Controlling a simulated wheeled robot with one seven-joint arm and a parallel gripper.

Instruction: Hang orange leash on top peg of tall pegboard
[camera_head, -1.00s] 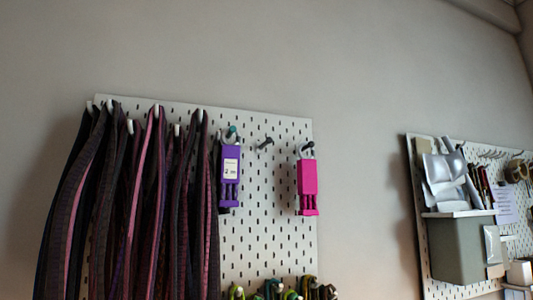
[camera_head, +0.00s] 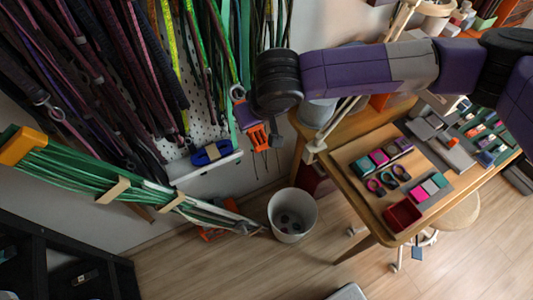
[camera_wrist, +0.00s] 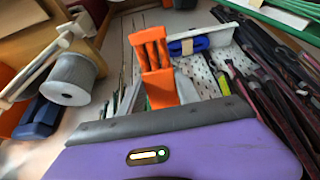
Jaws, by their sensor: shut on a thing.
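My gripper (camera_head: 258,137) hangs below my purple arm in the head view, in front of the lower right part of the tall white pegboard (camera_head: 203,135). Its purple body fills the bottom of the wrist view, with orange parts (camera_wrist: 160,88) at its front. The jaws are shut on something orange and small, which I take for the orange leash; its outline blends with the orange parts. Thin dark strands hang below it. The pegboard also shows in the wrist view (camera_wrist: 205,80). Its top peg is out of view.
Dark and green leashes (camera_head: 200,50) hang densely on the board. A blue bundle (camera_head: 212,153) sits at the board's lower ledge. Right stands a wooden table (camera_head: 350,165) with trays; a white bin (camera_head: 292,214) is on the floor. A green strap bundle (camera_head: 90,170) juts in at left.

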